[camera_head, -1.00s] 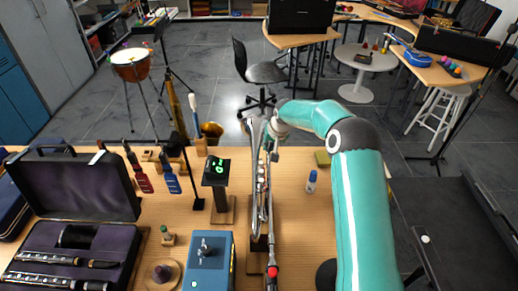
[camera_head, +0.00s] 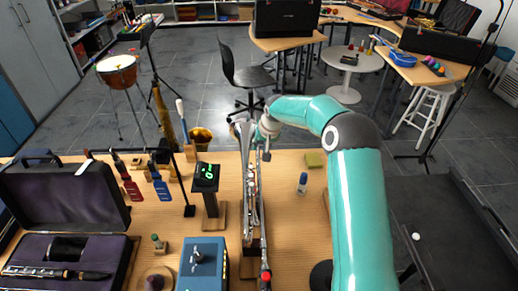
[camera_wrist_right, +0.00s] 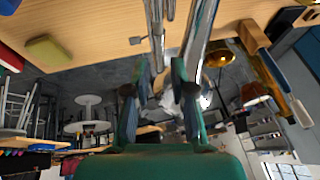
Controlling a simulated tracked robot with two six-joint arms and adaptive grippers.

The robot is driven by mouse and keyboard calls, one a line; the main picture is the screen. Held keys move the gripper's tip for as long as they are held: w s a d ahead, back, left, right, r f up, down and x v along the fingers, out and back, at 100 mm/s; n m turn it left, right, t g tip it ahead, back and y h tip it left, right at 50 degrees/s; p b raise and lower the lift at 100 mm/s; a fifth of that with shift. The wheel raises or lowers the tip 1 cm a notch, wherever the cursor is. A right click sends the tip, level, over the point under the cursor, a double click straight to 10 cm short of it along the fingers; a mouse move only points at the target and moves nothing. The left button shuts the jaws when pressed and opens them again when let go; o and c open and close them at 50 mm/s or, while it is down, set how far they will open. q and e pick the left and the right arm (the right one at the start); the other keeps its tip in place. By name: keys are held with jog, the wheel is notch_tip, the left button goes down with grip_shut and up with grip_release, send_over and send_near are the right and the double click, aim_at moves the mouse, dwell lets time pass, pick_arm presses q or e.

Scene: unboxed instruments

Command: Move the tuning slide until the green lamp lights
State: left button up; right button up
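In the right wrist view, silver tubes (camera_wrist_right: 157,30) run between and beyond the two fingers of the right gripper (camera_wrist_right: 161,66). The fingers are apart, with bright metal between them; contact is unclear. A black tuner (camera_head: 206,177) on a post left of the instrument shows lit green marks. My left gripper is not in view.
An open black case (camera_head: 65,200) with woodwind parts fills the bench's left. A small blue-capped bottle (camera_head: 302,184) and a yellow-green block (camera_head: 315,160) lie right of the instrument. Red and blue tagged items (camera_head: 160,185) stand left of the tuner. The bench's right part is mostly clear.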

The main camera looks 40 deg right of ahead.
jog(key=v, duration=0.8)
jog(key=shift+s+r, duration=0.15)
jog(key=shift+r, duration=0.15)
jog(key=shift+f, duration=0.1)
